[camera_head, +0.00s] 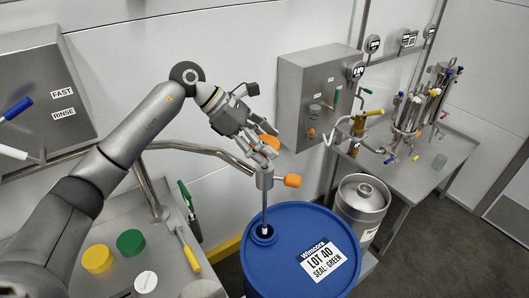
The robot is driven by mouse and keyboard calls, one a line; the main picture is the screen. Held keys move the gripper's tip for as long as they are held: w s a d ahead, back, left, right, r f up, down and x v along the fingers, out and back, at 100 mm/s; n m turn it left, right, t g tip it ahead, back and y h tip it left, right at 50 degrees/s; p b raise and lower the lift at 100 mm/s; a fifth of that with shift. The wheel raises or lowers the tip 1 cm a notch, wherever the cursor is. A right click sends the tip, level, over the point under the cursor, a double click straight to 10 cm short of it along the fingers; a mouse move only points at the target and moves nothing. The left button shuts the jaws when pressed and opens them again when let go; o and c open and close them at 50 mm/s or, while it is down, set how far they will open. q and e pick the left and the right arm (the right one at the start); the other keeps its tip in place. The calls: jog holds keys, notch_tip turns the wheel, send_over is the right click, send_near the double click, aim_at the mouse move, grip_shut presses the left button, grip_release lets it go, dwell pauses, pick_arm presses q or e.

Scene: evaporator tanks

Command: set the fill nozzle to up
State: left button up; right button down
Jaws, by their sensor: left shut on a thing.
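The fill nozzle (265,205) is a slim metal tube at the end of a bent grey pipe (200,149). It points down, with its lower end at the opening in the lid of a blue drum (285,262). An orange knob (292,180) sticks out to the right of the nozzle's head. My left gripper (262,147) is above the nozzle's head, shut on an orange handle (269,141); its fingers partly hide the handle. My right gripper is not in view.
The drum's label reads LOT 40, SEAL: GREEN. A yellow cap (98,259), a green cap (131,242) and a white cap (146,282) lie on the left bench. A steel keg (363,198) stands right of the drum. A wall cabinet (318,90) is behind.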

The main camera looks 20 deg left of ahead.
pick_arm(q)
notch_tip(320, 180, up, 22)
jog(key=p, duration=0.7)
jog(key=shift+r+p, duration=0.25)
jog(key=shift+p, duration=0.15)
jog(key=shift+w, duration=0.1)
jog(key=o, duration=1.2)
jog(key=shift+o, duration=1.2)
jog(key=shift+f, duration=0.1)
jog(key=shift+f, duration=0.1)
jog(key=v, duration=1.2)
jog(key=shift+a, duration=0.1)
